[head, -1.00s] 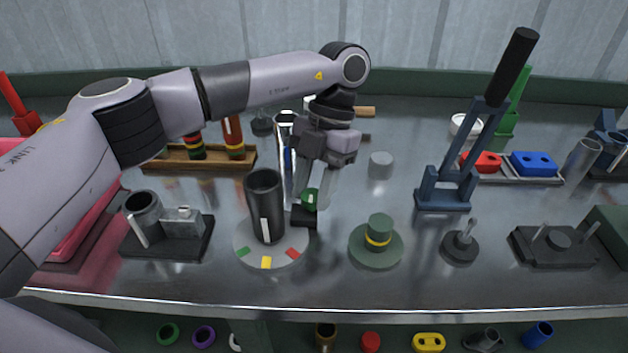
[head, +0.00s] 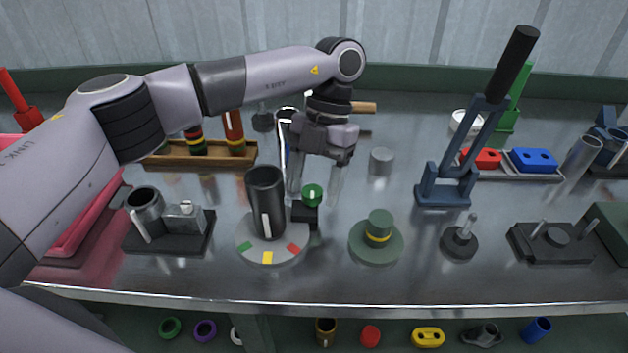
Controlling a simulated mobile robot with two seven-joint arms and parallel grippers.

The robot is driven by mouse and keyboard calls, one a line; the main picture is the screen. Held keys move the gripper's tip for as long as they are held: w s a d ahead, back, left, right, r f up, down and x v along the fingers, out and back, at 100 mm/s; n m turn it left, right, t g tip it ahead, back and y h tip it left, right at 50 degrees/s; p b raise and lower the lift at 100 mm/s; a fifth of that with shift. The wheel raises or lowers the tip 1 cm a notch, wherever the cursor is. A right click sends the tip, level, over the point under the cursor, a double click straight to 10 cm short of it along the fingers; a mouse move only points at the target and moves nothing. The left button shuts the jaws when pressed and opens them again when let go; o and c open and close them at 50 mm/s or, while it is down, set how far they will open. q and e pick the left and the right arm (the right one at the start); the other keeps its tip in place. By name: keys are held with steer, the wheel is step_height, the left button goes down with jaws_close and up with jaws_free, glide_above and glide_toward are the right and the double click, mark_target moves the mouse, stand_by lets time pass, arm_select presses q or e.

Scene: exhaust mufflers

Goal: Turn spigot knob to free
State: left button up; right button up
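A green knob (head: 312,194) with a pale mark sits on a small black block (head: 305,213). The block is beside a black upright tube (head: 266,205) with a white stripe. The tube stands on a grey disc (head: 246,238) with green, yellow and red marks along its front. My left gripper (head: 316,188) points down with its fingers spread apart. In the picture the knob shows between the fingers; they do not appear to touch it, though exact depth is unclear. My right gripper is not in view.
A green stepped piece (head: 379,235) is right of the disc. A holder with a short tube (head: 145,212) is at left, a blue lever press (head: 445,190) at right. A wooden tray (head: 170,160) is behind. The table's front edge (head: 330,307) is clear.

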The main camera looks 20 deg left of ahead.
arm_select(q)
steer(key=v, duration=0.7)
stand_by(0.3)
